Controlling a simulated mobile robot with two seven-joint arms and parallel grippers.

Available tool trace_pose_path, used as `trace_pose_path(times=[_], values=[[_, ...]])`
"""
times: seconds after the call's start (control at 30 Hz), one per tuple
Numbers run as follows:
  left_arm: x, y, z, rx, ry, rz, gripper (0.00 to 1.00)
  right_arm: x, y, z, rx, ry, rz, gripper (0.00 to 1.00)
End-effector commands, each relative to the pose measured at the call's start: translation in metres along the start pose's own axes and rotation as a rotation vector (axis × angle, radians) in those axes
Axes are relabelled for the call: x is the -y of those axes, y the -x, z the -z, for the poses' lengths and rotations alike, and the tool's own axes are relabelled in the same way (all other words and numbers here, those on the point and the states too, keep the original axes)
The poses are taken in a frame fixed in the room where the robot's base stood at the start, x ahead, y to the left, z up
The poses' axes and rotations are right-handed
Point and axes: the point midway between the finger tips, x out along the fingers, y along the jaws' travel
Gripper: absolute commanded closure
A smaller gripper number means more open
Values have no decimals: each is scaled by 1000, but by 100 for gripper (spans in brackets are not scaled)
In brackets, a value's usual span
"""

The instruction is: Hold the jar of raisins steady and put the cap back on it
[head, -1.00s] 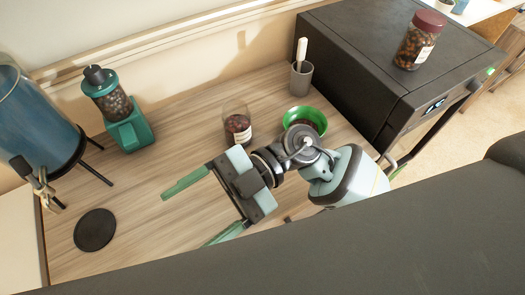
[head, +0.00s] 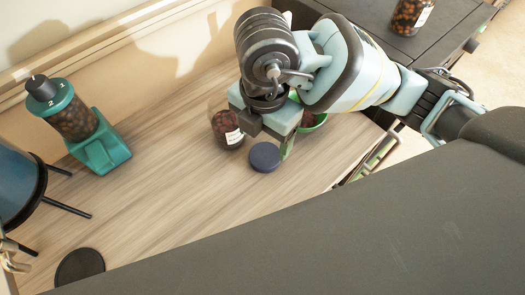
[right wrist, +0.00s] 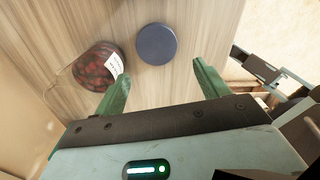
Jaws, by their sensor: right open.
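The glass jar of raisins (head: 227,128) stands upright and uncapped on the wooden counter, with a white label. It also shows in the right wrist view (right wrist: 97,65). A round dark blue cap (head: 265,157) lies flat on the counter, apart from the jar; it also shows in the right wrist view (right wrist: 157,44). My right gripper (right wrist: 161,83) is open and empty, pointing down, with the cap ahead between the lines of its green fingers. The jar is beside its left finger in that view. In the head view the arm hides part of the gripper. My left gripper is not in view.
A teal dispenser (head: 100,148) and a blue container on legs (head: 18,190) stand left. A black disc (head: 79,267) lies in front. A capped jar (head: 411,14) stands on the black appliance (head: 455,30). The middle counter is clear.

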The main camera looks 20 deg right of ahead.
Motion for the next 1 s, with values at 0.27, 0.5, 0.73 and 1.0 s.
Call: trace_pose_path(times=[0.27,0.5,0.73,1.0], values=[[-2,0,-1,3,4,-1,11,0,1,-2,12,-9,-1,26],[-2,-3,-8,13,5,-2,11,0,-11,-2,8,-7,2,26],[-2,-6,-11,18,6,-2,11,0,-26,-3,8,-7,-1,26],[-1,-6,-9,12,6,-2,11,-1,-29,-3,7,-6,1,26]])
